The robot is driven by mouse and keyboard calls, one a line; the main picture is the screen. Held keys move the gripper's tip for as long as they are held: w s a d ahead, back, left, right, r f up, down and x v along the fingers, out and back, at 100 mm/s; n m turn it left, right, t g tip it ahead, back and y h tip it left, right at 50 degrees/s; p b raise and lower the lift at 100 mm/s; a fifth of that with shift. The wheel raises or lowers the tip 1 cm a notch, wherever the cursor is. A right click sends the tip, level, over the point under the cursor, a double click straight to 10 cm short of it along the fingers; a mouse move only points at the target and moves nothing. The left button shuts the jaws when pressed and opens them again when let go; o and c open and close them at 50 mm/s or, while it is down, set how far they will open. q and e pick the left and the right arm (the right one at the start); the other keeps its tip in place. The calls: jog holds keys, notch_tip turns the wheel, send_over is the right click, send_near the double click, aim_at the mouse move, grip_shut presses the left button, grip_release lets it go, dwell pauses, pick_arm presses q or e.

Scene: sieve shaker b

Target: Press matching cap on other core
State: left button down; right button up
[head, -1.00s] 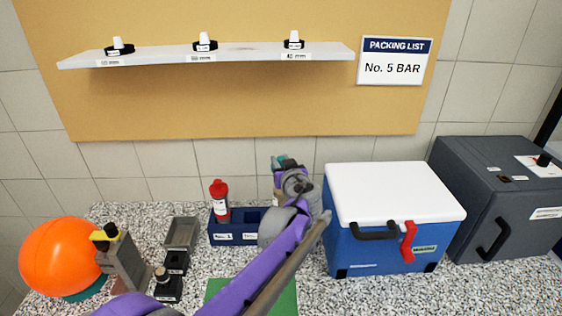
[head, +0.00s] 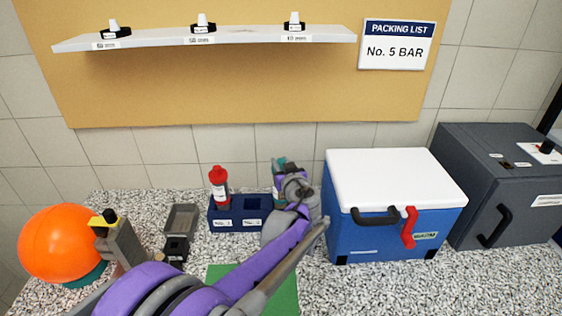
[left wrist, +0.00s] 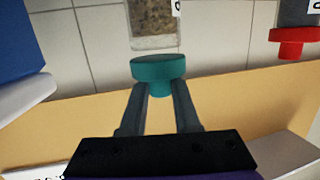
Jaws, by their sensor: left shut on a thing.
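My left gripper (head: 284,172) is shut on a teal cap (left wrist: 158,68), and a little of the teal also shows in the head view (head: 279,162). In the left wrist view, a clear core with speckled brown filling (left wrist: 153,32) lies in line with the cap. A thin gap seems to show between them, but I cannot tell whether they touch. Most of this core is hidden behind my gripper in the head view. The other core (head: 222,203), with a red cap (head: 218,174), stands upright in the left part of the blue rack (head: 235,222). My right gripper is not in view.
A blue cooler with a white lid (head: 395,185) stands close right of my gripper, with a dark grey case (head: 497,180) beyond. A grey tray (head: 181,218), a grey stand (head: 120,243) and an orange ball (head: 60,245) are left. A shelf (head: 245,38) hangs above.

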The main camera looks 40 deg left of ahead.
pick_arm(q)
jog(key=shift+p, duration=0.65)
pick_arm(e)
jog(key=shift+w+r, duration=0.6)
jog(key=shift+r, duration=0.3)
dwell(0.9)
pick_arm(q)
jog(key=shift+f+b, duration=0.35)
jog(key=shift+f, duration=0.75)
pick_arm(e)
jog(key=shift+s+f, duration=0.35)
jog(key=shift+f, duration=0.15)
pick_arm(q)
jog(key=shift+r, duration=0.15)
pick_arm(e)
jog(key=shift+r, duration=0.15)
pick_arm(q)
jog(key=shift+w+r+p, duration=0.1)
jog(key=shift+r+p, duration=0.35)
jog(key=shift+r, duration=0.2)
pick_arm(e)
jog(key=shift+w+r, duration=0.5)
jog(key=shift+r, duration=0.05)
pick_arm(q)
jog(key=shift+f, duration=0.8)
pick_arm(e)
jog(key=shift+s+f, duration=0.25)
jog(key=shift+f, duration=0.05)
